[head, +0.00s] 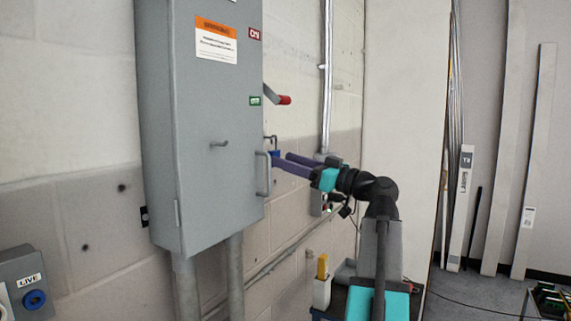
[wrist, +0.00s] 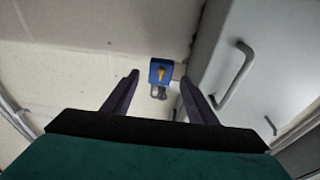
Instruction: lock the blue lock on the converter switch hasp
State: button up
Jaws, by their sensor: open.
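The blue lock (head: 275,154) hangs at the right side of the grey switch box (head: 215,100), beside its door handle, with its shackle upward. In the wrist view, which is upside down, the blue lock (wrist: 155,70) shows a brass keyhole or key and a grey shackle or hasp part (wrist: 158,92) below it. I cannot tell whether the shackle is closed or how it meets the hasp. My gripper (head: 284,160) is open, its purple fingers pointing at the lock. In the wrist view, the fingertips of my gripper (wrist: 160,77) lie either side of the lock, apart from it.
A red-tipped switch lever (head: 278,97) juts from the box above the lock. The door handle (wrist: 234,76) is close to one finger. A vertical conduit (head: 327,80) runs up the wall behind. A box marked LIVE (head: 28,285) is at the lower left.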

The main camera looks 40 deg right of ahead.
jog(key=shift+r+b+v, duration=0.15)
jog(key=shift+b+v, duration=0.1)
jog(key=shift+v, duration=0.6)
jog(key=shift+r+b+v, duration=0.2)
jog(key=shift+v, duration=0.6)
jog(key=shift+s, duration=0.1)
jog(key=shift+s+f, duration=0.1)
jog(key=shift+s, duration=0.05)
jog(key=b+v, duration=0.2)
jog(key=v, duration=1.1)
jog(key=shift+s, duration=0.25)
jog(key=shift+d, duration=0.1)
